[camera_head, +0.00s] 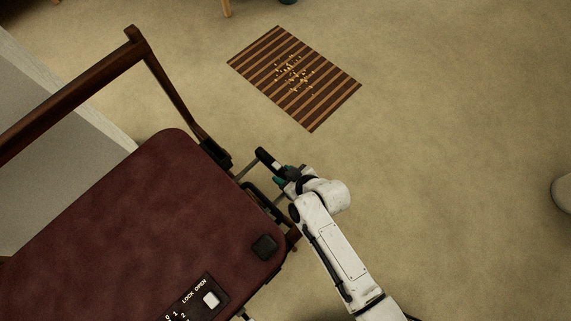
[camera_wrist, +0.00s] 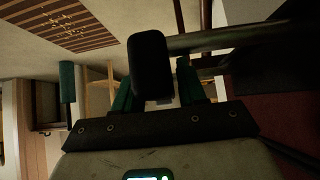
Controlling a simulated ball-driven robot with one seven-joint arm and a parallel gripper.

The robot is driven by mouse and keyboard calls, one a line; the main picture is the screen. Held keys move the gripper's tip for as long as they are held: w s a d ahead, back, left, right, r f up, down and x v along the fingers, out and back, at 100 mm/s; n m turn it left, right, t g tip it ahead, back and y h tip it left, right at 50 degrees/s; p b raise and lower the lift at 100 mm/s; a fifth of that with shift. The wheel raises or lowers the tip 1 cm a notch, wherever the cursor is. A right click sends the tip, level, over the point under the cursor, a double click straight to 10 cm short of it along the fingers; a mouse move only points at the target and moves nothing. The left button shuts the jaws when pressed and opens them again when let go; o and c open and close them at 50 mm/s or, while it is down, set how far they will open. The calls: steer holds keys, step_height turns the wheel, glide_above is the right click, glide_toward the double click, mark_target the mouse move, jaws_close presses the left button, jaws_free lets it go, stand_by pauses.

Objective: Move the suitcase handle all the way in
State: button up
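The dark red suitcase (camera_head: 150,230) fills the lower left of the head view, and a dark red part shows at the right of the wrist view (camera_wrist: 275,120). Its pull-out handle (camera_head: 268,159) is black and stands out from the suitcase's end on thin rods. In the wrist view, the handle's black end (camera_wrist: 150,65) and a rod cross in front of my fingers. My gripper (camera_head: 283,181) is at the handle's outer end. Its teal fingers stand apart, one to each side of the black handle end. Contact with the handle cannot be made out.
A striped brown mat (camera_head: 293,78) with small crumbs lies on the carpet beyond the handle. A dark wooden armrest frame (camera_head: 75,92) runs along the suitcase's upper left side. A rounded pale object (camera_head: 562,194) is at the right edge.

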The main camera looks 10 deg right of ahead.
steer(key=shift+o, duration=1.2)
steer(key=shift+r, duration=0.1)
steer(key=p+v, duration=0.2)
steer(key=v, duration=0.8)
steer(key=shift+s+d+r, duration=0.2)
steer(key=shift+c, duration=0.3)
